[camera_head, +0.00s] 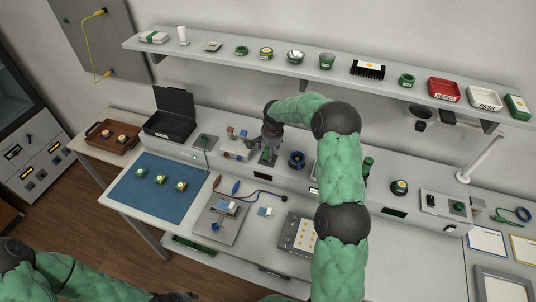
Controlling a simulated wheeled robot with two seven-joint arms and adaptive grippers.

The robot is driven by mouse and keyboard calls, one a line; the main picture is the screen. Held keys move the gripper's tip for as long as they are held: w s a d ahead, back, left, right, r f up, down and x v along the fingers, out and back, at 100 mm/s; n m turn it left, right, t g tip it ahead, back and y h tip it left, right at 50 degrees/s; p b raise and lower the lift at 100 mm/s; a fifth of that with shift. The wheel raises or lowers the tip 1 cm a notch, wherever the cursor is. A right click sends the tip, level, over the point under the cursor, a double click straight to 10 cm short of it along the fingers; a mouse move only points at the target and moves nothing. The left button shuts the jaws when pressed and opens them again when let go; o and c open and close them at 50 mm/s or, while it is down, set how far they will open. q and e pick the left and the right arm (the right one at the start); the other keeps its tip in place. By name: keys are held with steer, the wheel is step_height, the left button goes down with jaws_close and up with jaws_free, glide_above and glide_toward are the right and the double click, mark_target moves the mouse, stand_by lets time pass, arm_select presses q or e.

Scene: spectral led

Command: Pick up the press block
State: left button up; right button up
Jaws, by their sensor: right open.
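My right arm, in green padding, reaches up the middle of the head view and bends left. Its dark gripper (262,150) is open over the raised rear ledge of the bench. A small green-topped piece (268,157) sits just under or between its fingers; I cannot tell if they touch it. Small blue, white and orange-brown blocks (233,155) stand on a fixture just left of the gripper. A small blue and white block (265,211) lies on the bench in front. I cannot tell which piece is the press block. My left gripper (177,297) is at the bottom edge, its fingers unclear.
A blue mat (150,205) with several small round parts lies at left. A metal fixture plate (212,228) and a grey panel (297,232) stand in front. An open black case (172,124) is left of the gripper. A loaded wall shelf (220,58) runs above.

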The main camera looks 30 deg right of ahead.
steer(key=shift+w+f, duration=0.15)
steer(key=shift+f, duration=0.45)
steer(key=shift+w+f, duration=0.15)
steer(key=shift+f, duration=0.45)
steer(key=c, duration=1.3)
steer(key=shift+o, duration=0.2)
steer(key=shift+r, duration=0.1)
steer(key=shift+r, duration=0.45)
step_height(320, 180, up, 2)
steer(key=shift+d+r, duration=0.1)
steer(key=s+a+r, duration=0.1)
steer(key=r, duration=0.1)
steer(key=s+a+r, duration=0.1)
steer(key=a+r, duration=0.1)
steer(key=s+a+r, duration=0.1)
steer(key=r, duration=0.1)
steer(key=shift+s+a+r, duration=0.15)
steer(key=shift+s, duration=0.05)
steer(key=s+a+r+b, duration=0.1)
steer(key=s+a+r, duration=0.2)
steer(key=s+a, duration=0.2)
steer(key=shift+a+r, duration=0.15)
steer(key=shift+a, duration=0.5)
steer(key=shift+s+a+r, duration=0.1)
steer(key=shift+s+a, duration=0.15)
